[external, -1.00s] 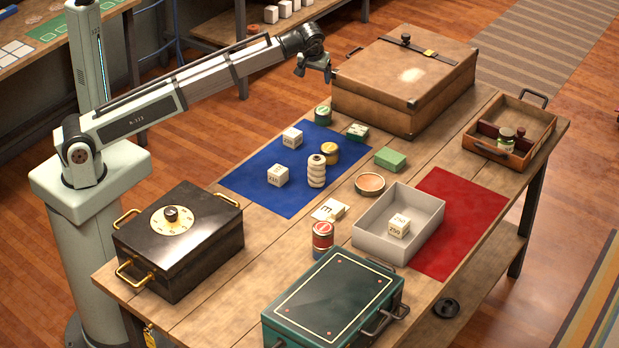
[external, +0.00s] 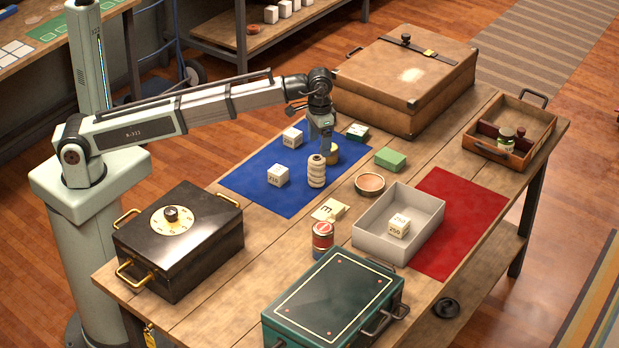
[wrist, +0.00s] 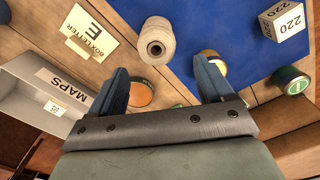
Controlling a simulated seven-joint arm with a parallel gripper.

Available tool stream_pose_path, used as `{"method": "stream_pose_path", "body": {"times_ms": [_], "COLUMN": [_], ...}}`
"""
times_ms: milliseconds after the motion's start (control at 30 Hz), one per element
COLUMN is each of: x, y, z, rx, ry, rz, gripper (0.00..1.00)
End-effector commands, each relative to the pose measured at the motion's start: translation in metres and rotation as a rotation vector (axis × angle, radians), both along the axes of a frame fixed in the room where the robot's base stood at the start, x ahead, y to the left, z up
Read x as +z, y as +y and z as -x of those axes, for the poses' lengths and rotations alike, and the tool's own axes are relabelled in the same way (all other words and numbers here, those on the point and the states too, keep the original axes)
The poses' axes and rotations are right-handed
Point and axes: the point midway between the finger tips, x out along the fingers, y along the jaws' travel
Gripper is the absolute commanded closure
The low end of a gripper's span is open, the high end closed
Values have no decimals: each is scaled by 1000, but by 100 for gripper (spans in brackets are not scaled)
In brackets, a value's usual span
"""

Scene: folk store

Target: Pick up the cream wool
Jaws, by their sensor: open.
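The cream wool (external: 316,172) is a ribbed spool standing upright on the blue mat (external: 251,183), near its right edge. In the wrist view the cream wool (wrist: 157,41) is seen from above, just beyond the fingertips and between their lines. My gripper (external: 325,147) is open and empty, above and slightly behind the wool in the external view. Its two fingers (wrist: 162,68) are spread apart in the wrist view. A mustard tin (external: 332,154) stands close behind the wool, partly hidden by my gripper; my right finger partly covers it in the wrist view.
White number blocks (external: 278,176) stand on the mat. A red-and-blue can (external: 322,236) and a large brown case (external: 400,85) are nearby.

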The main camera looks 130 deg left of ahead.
Motion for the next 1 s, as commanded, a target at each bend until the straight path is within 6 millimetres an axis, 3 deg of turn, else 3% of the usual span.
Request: {"method": "stream_pose_path", "body": {"times_ms": [200,567,1000], "x": [-32,-47,-93], "y": [0,0,0], "z": [1,0,-4], "rx": [2,2,3], "ry": [1,0,1], "rz": [0,-1,0], "gripper": [19,19,19]}}
